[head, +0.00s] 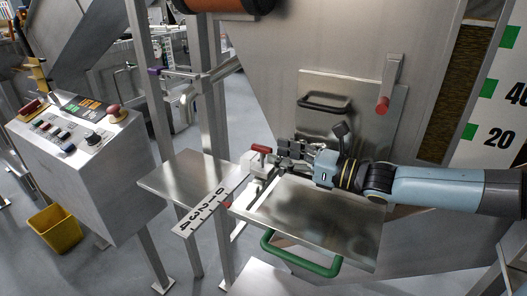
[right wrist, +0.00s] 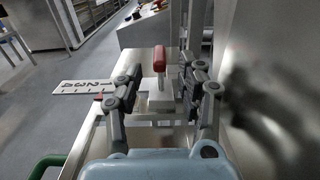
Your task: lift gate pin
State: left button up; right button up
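The gate pin (head: 261,149) has a red crossbar top and stands upright in a pale block at the back left corner of the metal slide gate (head: 320,222). In the right wrist view, the pin's red top (right wrist: 159,58) and pale stem show ahead, between my fingers. My right gripper (head: 284,150) comes in from the right, just to the right of the pin. In the right wrist view, my right gripper (right wrist: 160,84) is open, with one finger on each side of the pin and visible gaps. I see no contact. My left gripper is out of view.
A numbered scale (head: 203,212) lies left of the gate, and a green handle (head: 300,262) is at its front. A black handle (head: 325,102) and a red-tipped lever (head: 383,103) are on the hopper behind. A control box (head: 85,150) and yellow bin (head: 56,229) stand left.

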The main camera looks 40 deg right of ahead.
aim_at(272, 152)
jog(key=x, duration=0.5)
jog(key=shift+w+b, duration=0.2)
jog(key=shift+b, duration=0.2)
jog(key=shift+a, duration=0.1)
grip_shut()
